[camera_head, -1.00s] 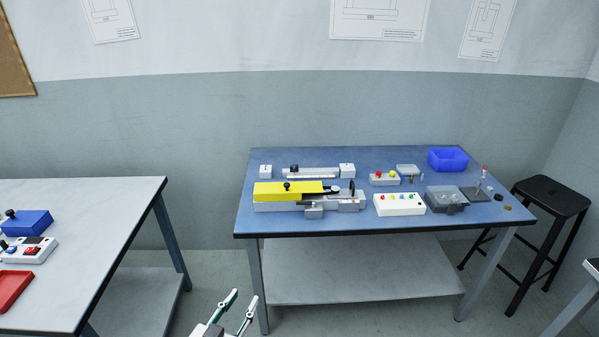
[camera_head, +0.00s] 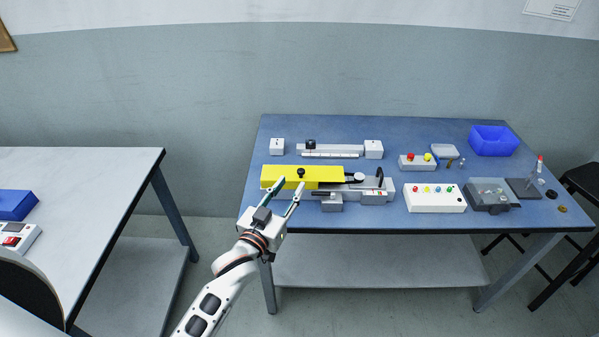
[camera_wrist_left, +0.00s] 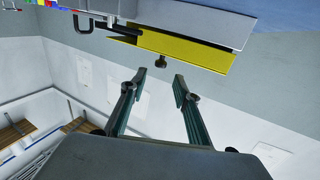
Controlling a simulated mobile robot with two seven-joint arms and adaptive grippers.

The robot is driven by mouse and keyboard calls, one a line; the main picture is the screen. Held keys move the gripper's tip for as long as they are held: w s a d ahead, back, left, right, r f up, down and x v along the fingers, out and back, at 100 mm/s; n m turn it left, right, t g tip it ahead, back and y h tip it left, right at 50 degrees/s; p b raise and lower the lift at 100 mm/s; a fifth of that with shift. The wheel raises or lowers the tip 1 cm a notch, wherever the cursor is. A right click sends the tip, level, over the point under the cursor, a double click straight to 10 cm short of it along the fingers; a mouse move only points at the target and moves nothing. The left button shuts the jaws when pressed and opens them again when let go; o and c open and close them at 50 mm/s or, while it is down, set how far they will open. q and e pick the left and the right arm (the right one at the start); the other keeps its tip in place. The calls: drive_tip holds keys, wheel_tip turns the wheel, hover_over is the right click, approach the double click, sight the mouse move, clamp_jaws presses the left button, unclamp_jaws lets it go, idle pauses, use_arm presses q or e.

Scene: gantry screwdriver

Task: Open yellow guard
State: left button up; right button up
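The yellow guard (camera_head: 325,174) lies along the top of a grey fixture (camera_head: 362,190) at the left of the blue table. A black knob (camera_head: 301,173) stands on it. My left gripper (camera_head: 287,193) is open and empty, in front of the guard near the table's front edge. In the left wrist view, the yellow guard (camera_wrist_left: 185,50) and its knob (camera_wrist_left: 160,62) lie beyond the open left fingertips (camera_wrist_left: 160,74), with a gap between. The guard appears closed over the fixture. My right gripper is not seen.
The blue table (camera_head: 420,135) also holds a rail unit (camera_head: 335,153) behind the guard, a white button box (camera_head: 435,203), a grey clear-lidded box (camera_head: 490,194) and a blue bin (camera_head: 494,141). A grey table (camera_head: 85,200) stands at the left.

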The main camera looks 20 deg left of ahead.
sight(299, 172)
use_arm(q)
drive_tip(key=w, duration=0.5)
drive_tip(key=shift+w+d, duration=0.3)
drive_tip(key=shift+w, duration=0.05)
drive_tip(key=shift+c, duration=0.5)
clamp_jaws()
